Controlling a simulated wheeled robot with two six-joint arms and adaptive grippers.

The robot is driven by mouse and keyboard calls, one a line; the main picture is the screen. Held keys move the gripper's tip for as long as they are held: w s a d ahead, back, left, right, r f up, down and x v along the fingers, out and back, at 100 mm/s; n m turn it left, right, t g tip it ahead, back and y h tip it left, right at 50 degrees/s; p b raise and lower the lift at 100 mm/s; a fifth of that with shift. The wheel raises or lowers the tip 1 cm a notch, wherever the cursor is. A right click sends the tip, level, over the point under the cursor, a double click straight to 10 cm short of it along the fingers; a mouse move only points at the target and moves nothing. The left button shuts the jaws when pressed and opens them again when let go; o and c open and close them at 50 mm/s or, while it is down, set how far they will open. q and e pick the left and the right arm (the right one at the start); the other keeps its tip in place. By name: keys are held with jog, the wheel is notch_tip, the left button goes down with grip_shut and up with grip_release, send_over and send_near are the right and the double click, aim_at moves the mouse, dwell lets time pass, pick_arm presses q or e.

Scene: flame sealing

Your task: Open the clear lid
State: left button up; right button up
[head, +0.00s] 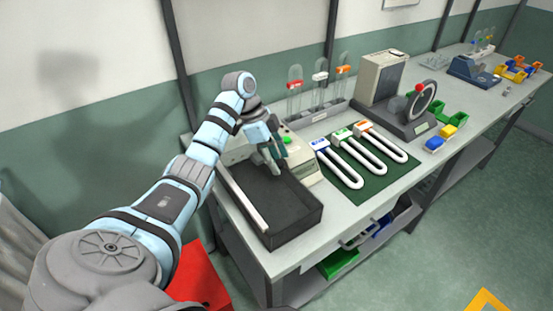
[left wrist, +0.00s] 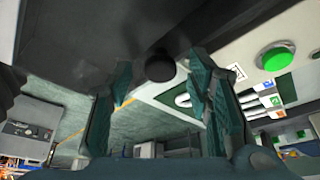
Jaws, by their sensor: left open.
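The lid (head: 287,200) looks like a dark, smoky see-through cover over the low box at the front of the bench-top machine (head: 302,160); it appears shut. My left gripper (head: 270,158) is above the back part of this cover, pointing down, near the machine's green button (head: 286,140). In the left wrist view, the two teal fingers of the left gripper (left wrist: 160,85) are apart, with a round black knob (left wrist: 160,66) showing between them against a dark surface. I cannot tell whether the fingers touch the knob. My right gripper is not in view.
Right of the machine, several white U-shaped tubes with coloured tags (head: 345,163) lie on a green mat (head: 388,182). A rack of upright glass tubes (head: 318,112) stands behind. A device with a round dial (head: 420,100) is farther right. A red bin (head: 200,275) is below, left.

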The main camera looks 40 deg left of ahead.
pick_arm(q)
jog(key=shift+s+r, duration=0.1)
jog(key=shift+c, duration=1.2)
grip_shut()
jog(key=shift+r, duration=0.1)
